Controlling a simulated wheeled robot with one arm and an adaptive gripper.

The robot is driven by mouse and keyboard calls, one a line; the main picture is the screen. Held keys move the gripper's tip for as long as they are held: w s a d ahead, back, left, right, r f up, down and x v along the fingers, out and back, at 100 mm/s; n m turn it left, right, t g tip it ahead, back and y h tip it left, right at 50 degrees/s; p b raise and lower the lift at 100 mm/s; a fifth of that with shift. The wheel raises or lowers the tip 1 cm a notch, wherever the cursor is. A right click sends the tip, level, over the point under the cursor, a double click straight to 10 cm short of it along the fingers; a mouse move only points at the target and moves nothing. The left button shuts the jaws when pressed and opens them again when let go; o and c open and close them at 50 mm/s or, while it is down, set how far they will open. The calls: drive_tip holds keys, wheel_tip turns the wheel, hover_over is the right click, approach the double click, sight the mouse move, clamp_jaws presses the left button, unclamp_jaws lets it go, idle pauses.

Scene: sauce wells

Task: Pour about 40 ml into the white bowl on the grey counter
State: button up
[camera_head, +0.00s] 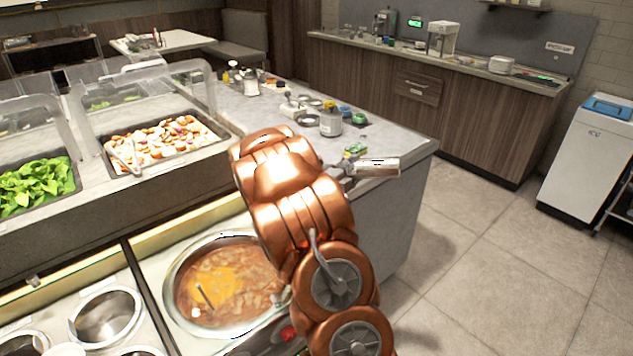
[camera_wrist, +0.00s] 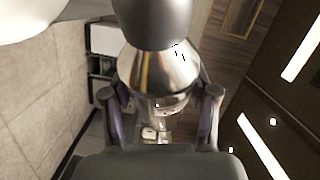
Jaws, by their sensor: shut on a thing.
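My gripper (camera_head: 350,170) is above the right edge of the grey counter (camera_head: 405,138), partly hidden by my arm. It is shut on a shiny metal vessel (camera_head: 380,168), which lies about level in the head view, pointing right. In the wrist view, the two fingers (camera_wrist: 161,112) clasp the vessel's steel cone (camera_wrist: 150,70), with a dark grey part beyond it. Whether liquid is inside or leaving it cannot be seen. I cannot make out a white bowl on the near grey counter; my arm covers part of that counter.
Small jars and a grey-lidded canister (camera_head: 331,120) stand on the counter left of the held vessel. A soup pot (camera_head: 180,290) and a salad bar lie nearer. White crockery (camera_head: 501,65) stands on the back counter.

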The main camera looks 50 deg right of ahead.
sight(355, 178)
drive_tip(key=f+m+y+b, duration=0.1)
drive_tip(key=f+m, duration=0.1)
drive_tip(key=f+m+y+b, duration=0.1)
drive_tip(key=f+m+b, duration=0.1)
drive_tip(key=shift+s+d+t, duration=0.15)
drive_tip(key=shift+s+t, duration=0.05)
drive_tip(key=shift+t, duration=0.1)
drive_tip(key=shift+r, duration=0.1)
idle(0.9)
drive_tip(key=shift+r+m, duration=0.3)
drive_tip(key=shift+r, duration=0.05)
drive_tip(key=shift+r, duration=0.15)
idle(0.9)
drive_tip(key=shift+r+m+y+b, duration=0.15)
drive_tip(key=shift+m+y+b, duration=0.15)
drive_tip(key=shift+b, duration=0.05)
